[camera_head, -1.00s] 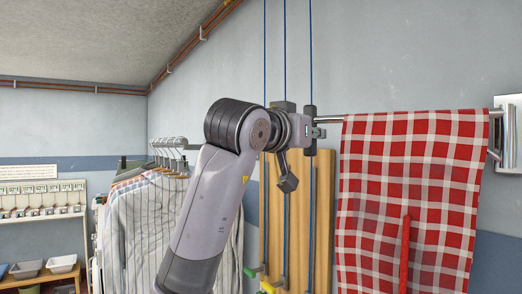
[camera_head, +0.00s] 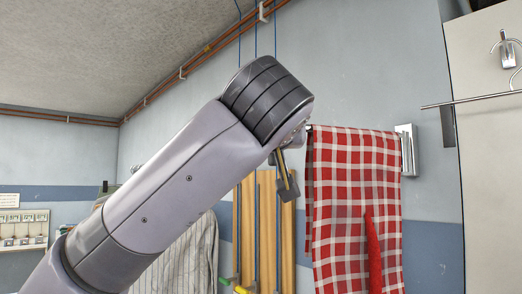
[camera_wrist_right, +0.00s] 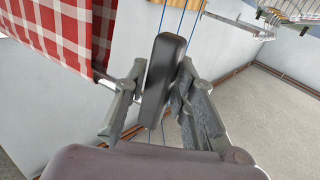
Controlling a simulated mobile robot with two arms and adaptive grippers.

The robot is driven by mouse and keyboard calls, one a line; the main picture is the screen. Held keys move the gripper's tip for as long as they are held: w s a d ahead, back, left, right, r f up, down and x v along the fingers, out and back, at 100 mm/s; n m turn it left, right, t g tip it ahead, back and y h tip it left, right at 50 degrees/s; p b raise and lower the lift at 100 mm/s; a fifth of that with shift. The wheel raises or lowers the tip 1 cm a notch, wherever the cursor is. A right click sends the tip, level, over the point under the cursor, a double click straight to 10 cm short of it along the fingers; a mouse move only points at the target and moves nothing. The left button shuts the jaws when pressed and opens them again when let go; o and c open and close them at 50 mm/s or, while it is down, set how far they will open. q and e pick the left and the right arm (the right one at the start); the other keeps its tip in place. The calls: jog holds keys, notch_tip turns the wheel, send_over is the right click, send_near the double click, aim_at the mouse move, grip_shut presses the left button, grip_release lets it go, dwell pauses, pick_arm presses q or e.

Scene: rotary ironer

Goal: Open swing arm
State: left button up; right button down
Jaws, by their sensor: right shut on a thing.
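The swing arm is a metal rail on a wall bracket (camera_head: 409,150), and a red and white checked cloth (camera_head: 350,215) hangs over it. Most of the rail is hidden by the cloth and my arm in the head view. In the right wrist view, the rail runs from the cloth (camera_wrist_right: 62,30) to a black end piece (camera_wrist_right: 166,58). My right gripper (camera_wrist_right: 161,82) is shut on this black end piece, one finger on each side. In the head view my own arm hides the gripper. My left gripper is not in view.
Striped shirts (camera_head: 190,255) hang at the left. Wooden boards (camera_head: 265,215) stand against the wall behind my arm. A pale cabinet or panel (camera_head: 490,150) with a thin metal rod (camera_head: 480,101) stands at the right.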

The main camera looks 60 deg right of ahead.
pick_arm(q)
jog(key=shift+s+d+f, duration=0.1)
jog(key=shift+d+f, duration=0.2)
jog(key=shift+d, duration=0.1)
pick_arm(e)
jog(key=shift+s+a, duration=0.9)
jog(key=shift+s, duration=0.1)
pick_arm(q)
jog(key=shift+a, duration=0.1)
